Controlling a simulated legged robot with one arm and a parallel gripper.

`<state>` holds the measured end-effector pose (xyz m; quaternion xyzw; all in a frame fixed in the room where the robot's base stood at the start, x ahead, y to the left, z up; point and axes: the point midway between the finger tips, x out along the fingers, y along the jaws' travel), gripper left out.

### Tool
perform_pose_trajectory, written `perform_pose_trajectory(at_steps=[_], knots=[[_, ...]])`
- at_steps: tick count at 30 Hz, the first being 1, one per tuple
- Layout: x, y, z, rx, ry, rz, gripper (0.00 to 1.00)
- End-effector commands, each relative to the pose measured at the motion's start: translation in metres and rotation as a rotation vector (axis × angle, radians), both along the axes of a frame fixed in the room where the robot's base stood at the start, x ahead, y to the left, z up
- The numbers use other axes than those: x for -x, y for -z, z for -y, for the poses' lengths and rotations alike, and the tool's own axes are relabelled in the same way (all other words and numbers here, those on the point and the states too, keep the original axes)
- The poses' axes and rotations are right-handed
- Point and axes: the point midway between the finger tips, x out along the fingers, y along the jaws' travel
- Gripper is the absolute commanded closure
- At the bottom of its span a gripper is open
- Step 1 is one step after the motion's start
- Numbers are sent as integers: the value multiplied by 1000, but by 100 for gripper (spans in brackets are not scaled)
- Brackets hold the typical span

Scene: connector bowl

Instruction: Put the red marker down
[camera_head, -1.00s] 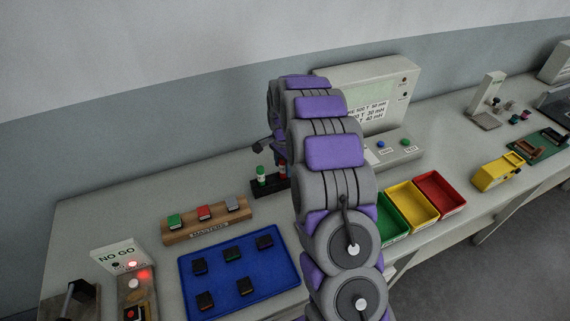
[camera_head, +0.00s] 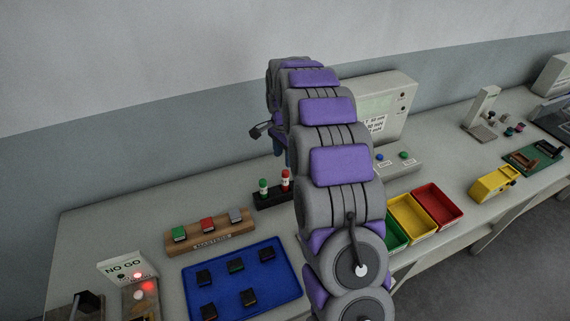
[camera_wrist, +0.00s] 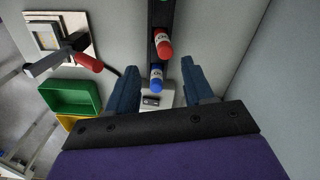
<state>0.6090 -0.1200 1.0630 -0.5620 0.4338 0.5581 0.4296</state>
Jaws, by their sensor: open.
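The red marker (camera_head: 285,181) stands upright in a black holder (camera_head: 272,198) at the back of the bench, right of a green marker (camera_head: 263,187). In the head view my arm hides most of the gripper and the holder's right end.
A wooden block (camera_head: 209,239) with several coloured pieces and a blue tray (camera_head: 283,292) of dark connectors lie in front. Green, yellow (camera_head: 402,222) and red (camera_head: 438,204) bins are to the right. A grey tester (camera_head: 386,108) stands behind my arm. The wall is close behind.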

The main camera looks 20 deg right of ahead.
Motion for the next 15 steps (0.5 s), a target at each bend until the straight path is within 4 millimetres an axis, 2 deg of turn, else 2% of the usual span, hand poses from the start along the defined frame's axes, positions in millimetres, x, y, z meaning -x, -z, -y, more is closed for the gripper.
perform_pose_trajectory(at_steps=[2, 8, 11, 15], knots=[[0, -8, 1, -1, 1, 2, 48], [5, -14, -2, -3, -16, -2, 48], [18, -27, -12, -4, -71, -4, 48], [57, -53, -35, -12, -212, -18, 48]])
